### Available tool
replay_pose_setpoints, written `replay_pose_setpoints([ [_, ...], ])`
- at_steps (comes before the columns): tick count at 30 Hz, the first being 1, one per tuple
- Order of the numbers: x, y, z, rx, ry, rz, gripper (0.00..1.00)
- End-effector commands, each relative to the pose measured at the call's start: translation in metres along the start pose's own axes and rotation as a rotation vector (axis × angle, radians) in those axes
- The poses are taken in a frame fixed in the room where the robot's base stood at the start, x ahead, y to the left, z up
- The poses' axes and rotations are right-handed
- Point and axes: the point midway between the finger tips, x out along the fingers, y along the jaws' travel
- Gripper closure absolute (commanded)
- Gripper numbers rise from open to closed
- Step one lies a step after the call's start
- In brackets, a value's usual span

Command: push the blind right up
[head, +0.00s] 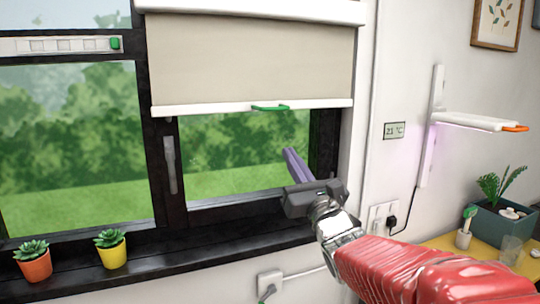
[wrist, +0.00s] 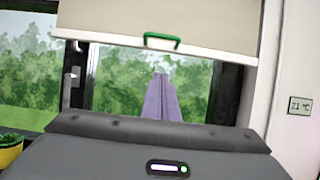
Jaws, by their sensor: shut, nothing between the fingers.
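The beige roller blind (head: 250,55) covers the upper part of the right window pane in the head view. Its white bottom bar (head: 200,109) carries a green handle (head: 270,108). The blind (wrist: 200,20) and the green handle (wrist: 162,41) also show at the top of the wrist view. My gripper (head: 290,152) has purple fingers, shut with nothing between them. It is below the bar and a little right of the handle in the head view, apart from both. In the wrist view the fingertips (wrist: 161,76) point up, below the handle.
A dark window frame (head: 160,150) with a window handle (head: 170,165) stands left of the pane. Two potted plants (head: 111,250) sit on the sill. A thermostat (head: 394,131) and a lamp arm (head: 470,121) are on the right wall. The glass below the blind is clear.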

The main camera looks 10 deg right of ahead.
Motion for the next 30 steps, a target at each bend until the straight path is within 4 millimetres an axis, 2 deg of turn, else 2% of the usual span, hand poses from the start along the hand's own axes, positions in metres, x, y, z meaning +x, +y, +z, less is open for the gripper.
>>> replay_pose_setpoints([
  [9, 0.046, 0.000, -0.001, 0.000, 0.001, 0.001, 1.00],
  [18, 0.082, 0.000, -0.002, 0.001, 0.002, 0.001, 1.00],
  [24, 0.087, 0.000, 0.024, -0.001, -0.001, 0.001, 1.00],
  [30, 0.090, 0.000, 0.037, 0.001, 0.001, 0.000, 1.00],
])
